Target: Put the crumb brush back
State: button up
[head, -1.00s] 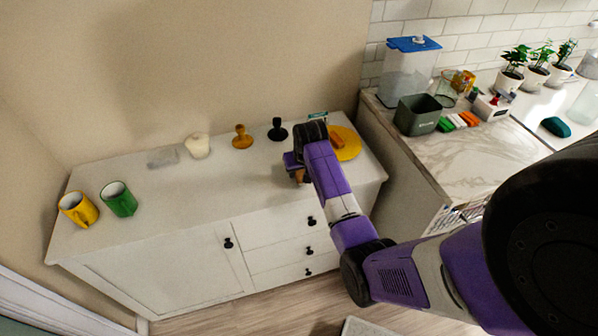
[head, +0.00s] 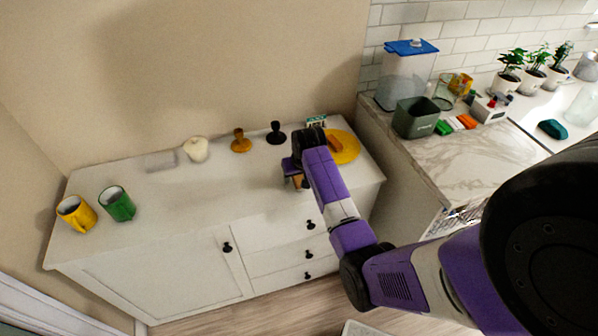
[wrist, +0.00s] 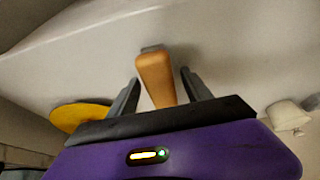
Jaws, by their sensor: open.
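The crumb brush (wrist: 155,75), with a tan wooden handle and a small grey end, shows in the middle of the wrist view on the white cabinet top. My gripper (wrist: 160,80) is open, with one dark finger on each side of the handle and visible gaps on both sides. In the head view, a bit of the brown handle (head: 298,182) shows just below my gripper (head: 291,170), and my arm hides much of it.
A yellow round plate (head: 348,150) with an orange item lies right of my wrist. Dark (head: 276,133) and amber (head: 241,142) knobbed objects, a cream jar (head: 196,149), and green (head: 117,204) and yellow (head: 76,213) mugs stand left. The cabinet top's front middle is clear.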

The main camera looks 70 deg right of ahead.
jog(key=v, duration=1.2)
jog(key=a+f+n+t+h, duration=0.1)
jog(key=a+f+n+t, duration=0.2)
jog(key=a+f, duration=0.7)
jog(key=s+a+r+n+t, duration=0.1)
jog(key=s+a, duration=0.2)
jog(key=a, duration=0.4)
jog(key=s+a+r+n+t, duration=0.1)
jog(key=s+a+n+t, duration=0.1)
jog(key=a, duration=0.4)
jog(key=s+a+r+n+t+y, duration=0.4)
jog(key=s+a+r+t, duration=0.2)
jog(key=s+a+r, duration=0.8)
notch_tip(320, 180, up, 4)
jog(key=shift+a+f+b, duration=0.1)
jog(key=shift+a+b, duration=0.2)
jog(key=shift+a, duration=0.45)
jog(key=shift+s, duration=0.1)
